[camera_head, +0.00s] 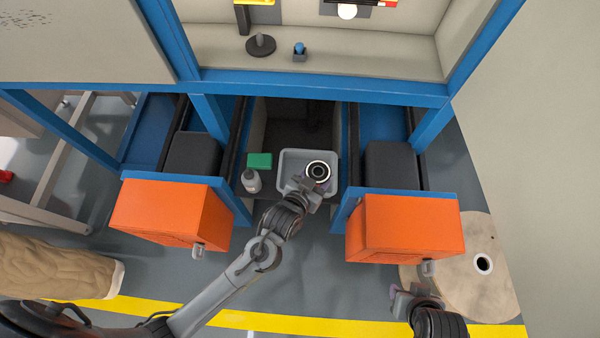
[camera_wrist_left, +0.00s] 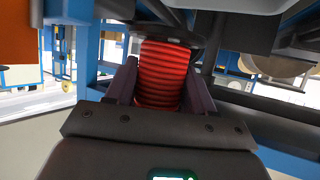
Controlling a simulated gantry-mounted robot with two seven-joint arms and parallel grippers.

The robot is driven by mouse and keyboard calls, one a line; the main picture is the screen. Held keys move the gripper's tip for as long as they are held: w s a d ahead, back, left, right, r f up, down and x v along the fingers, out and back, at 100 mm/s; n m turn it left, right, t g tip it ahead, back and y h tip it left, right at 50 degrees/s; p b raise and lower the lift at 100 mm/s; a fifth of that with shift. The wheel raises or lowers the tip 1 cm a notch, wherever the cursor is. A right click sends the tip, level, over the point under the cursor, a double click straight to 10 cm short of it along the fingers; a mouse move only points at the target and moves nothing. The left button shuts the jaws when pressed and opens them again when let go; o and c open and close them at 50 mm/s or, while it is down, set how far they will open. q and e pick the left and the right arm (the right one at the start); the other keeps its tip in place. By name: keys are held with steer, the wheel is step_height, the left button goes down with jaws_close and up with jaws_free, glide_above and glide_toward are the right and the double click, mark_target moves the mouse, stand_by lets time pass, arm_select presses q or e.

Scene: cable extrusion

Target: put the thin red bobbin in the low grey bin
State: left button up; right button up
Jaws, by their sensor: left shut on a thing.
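The low grey bin (camera_head: 285,160) stands in the gap between the two orange drawer fronts in the head view. My left gripper (camera_head: 318,185) is at the bin's front right part and is shut on the red bobbin. The bobbin's round black flange with a pale ring (camera_head: 318,165) shows from above, over the bin. In the left wrist view the bobbin's ribbed red winding (camera_wrist_left: 163,75) is between the fingers of my left gripper (camera_wrist_left: 160,90). I cannot tell how high it is above the bin floor. My right gripper (camera_head: 415,295) is small at the lower right, away from the bin.
A green box (camera_head: 259,160) and a grey-white bottle (camera_head: 251,181) stand just left of the bin. Orange drawer fronts (camera_head: 172,212) and (camera_head: 408,228) flank the gap. A blue frame beam (camera_head: 320,88) crosses behind. A large wooden reel (camera_head: 475,285) lies on the floor at right.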

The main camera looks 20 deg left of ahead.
arm_select(q)
steer(key=w+a+f+b, duration=0.1)
steer(key=a+f+b, duration=0.1)
steer(key=a+f, duration=0.1)
steer(key=w+a+f+b, duration=0.2)
steer(key=a+f+b, duration=0.1)
steer(key=w+a+f+b, duration=0.1)
steer(key=a+f+b, duration=0.1)
steer(key=a+f, duration=0.1)
steer(key=shift+w+f+b, duration=0.35)
steer(key=shift+f+b, duration=0.05)
steer(key=shift+f, duration=0.15)
steer(key=shift+f, duration=0.55)
steer(key=o, duration=1)
steer(key=shift+d, duration=0.1)
steer(key=shift+o, duration=0.2)
